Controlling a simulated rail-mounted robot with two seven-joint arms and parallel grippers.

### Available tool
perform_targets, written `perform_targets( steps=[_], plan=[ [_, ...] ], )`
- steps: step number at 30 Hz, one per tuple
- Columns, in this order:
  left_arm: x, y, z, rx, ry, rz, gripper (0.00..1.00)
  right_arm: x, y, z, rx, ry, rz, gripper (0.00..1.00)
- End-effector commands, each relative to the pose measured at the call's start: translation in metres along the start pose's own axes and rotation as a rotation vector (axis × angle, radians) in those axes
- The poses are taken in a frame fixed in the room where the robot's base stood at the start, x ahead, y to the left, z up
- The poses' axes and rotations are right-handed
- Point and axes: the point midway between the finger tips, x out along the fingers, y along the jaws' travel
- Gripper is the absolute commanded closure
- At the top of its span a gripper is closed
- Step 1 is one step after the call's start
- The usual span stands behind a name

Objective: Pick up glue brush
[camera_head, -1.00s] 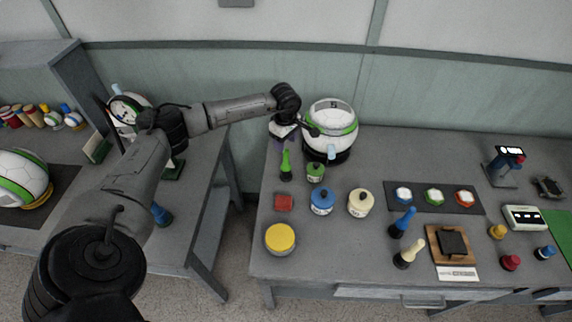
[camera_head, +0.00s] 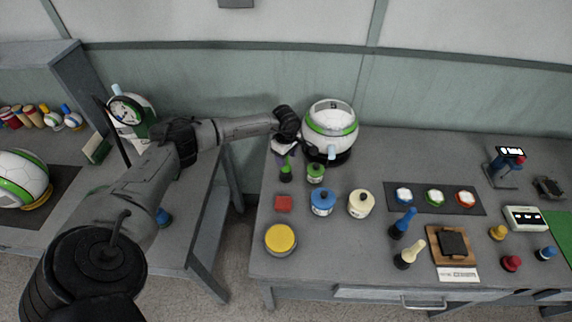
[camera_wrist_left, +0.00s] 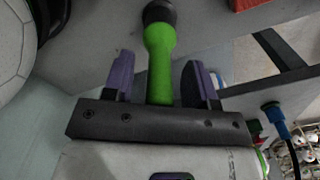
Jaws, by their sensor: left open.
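The green glue brush (camera_head: 286,169) stands upright on the table in front of the white machine, its black end down. In the left wrist view its green handle (camera_wrist_left: 160,62) lies between my two purple fingers. My left gripper (camera_head: 284,152) is at the top of the brush. In the left wrist view the left gripper (camera_wrist_left: 160,85) is open, with a gap on each side of the handle. My right gripper is not in view.
A white and green round machine (camera_head: 331,128) stands just right of the gripper. A green pot (camera_head: 316,173), a blue pot (camera_head: 322,202), a cream pot (camera_head: 361,204) and a red block (camera_head: 283,203) are close by. Blue (camera_head: 404,222) and cream (camera_head: 410,254) brushes stand further right.

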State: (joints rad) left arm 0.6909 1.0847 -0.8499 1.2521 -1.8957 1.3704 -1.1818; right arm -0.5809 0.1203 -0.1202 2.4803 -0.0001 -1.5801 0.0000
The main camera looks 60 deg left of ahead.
Motion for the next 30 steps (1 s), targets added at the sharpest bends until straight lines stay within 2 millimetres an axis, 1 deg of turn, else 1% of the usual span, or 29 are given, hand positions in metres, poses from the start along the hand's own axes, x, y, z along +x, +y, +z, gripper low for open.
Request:
perform_targets(
  steps=[2, 3, 19, 26, 28, 30],
  plan=[
    [0.0, 0.0, 0.0, 0.0, 0.0, 0.0, 0.48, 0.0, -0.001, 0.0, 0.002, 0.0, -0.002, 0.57],
    [-0.001, 0.0, 0.0, 0.0, 0.0, 0.0, 0.5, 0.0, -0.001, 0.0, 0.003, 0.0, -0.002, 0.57],
    [-0.001, 0.0, 0.0, 0.0, 0.0, 0.001, 1.0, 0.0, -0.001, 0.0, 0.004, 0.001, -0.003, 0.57],
    [-0.002, 0.0, 0.0, 0.0, 0.0, 0.001, 1.0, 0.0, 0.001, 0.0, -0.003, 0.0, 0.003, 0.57],
    [-0.005, 0.001, -0.001, 0.0, 0.0, 0.002, 1.0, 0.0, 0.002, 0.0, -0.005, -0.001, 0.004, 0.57],
    [-0.013, 0.001, -0.001, 0.0, 0.001, 0.004, 1.0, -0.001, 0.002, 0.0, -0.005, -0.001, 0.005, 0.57]
  ],
)
